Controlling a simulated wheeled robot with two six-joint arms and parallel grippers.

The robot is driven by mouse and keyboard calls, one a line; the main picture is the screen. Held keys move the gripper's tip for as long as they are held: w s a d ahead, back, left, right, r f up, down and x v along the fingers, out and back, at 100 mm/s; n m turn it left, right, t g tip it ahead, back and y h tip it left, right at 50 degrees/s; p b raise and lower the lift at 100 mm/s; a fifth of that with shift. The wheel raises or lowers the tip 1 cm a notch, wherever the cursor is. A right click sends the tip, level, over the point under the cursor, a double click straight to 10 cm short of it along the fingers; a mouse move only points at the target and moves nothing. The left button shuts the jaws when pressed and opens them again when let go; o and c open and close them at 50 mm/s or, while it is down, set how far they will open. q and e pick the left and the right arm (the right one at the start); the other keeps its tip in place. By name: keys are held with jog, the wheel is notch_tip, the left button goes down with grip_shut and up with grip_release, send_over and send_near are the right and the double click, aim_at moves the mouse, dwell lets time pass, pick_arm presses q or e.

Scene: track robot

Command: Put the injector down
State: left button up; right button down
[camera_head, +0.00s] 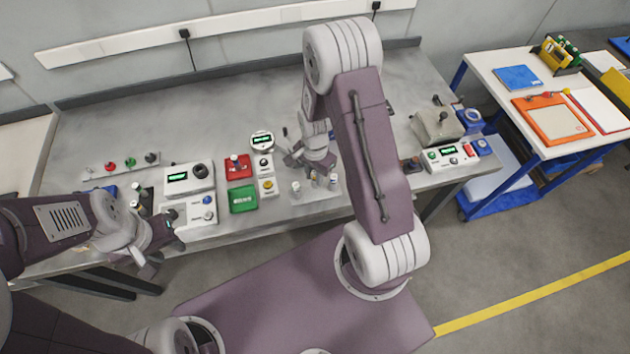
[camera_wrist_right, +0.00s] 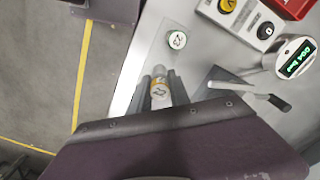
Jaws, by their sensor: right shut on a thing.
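My right gripper (camera_head: 318,177) is over a small pale plate (camera_head: 310,198) near the front edge of the bench. In the right wrist view its two dark fingers (camera_wrist_right: 160,92) are shut on a small upright cylinder with a yellow band and a pale marked top, which I take for the injector (camera_wrist_right: 159,90). Whether its lower end touches the plate is hidden. A similar piece with a green-rimmed white top (camera_wrist_right: 177,40) stands beside it on the plate. My left gripper (camera_head: 158,255) is at the bench's front left edge, its fingers apart and empty.
The bench (camera_head: 110,98) carries a grey device with a display (camera_head: 188,178), red (camera_head: 239,167) and green (camera_head: 243,199) boxes, and a round gauge (camera_head: 262,140). A grey device (camera_head: 437,123) stands at right. A side table (camera_head: 490,62) holds trays. The bench's back strip is clear.

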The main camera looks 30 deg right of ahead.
jog(key=f, duration=0.3)
jog(key=shift+s, duration=0.25)
jog(key=shift+w+f, duration=0.1)
jog(key=shift+f, duration=0.3)
jog(key=shift+w+f, duration=0.1)
jog(key=shift+w, duration=0.05)
jog(key=shift+f, duration=0.15)
jog(key=c, duration=1.3)
grip_release()
jog(key=shift+c, duration=0.2)
jog(key=shift+o, duration=0.7)
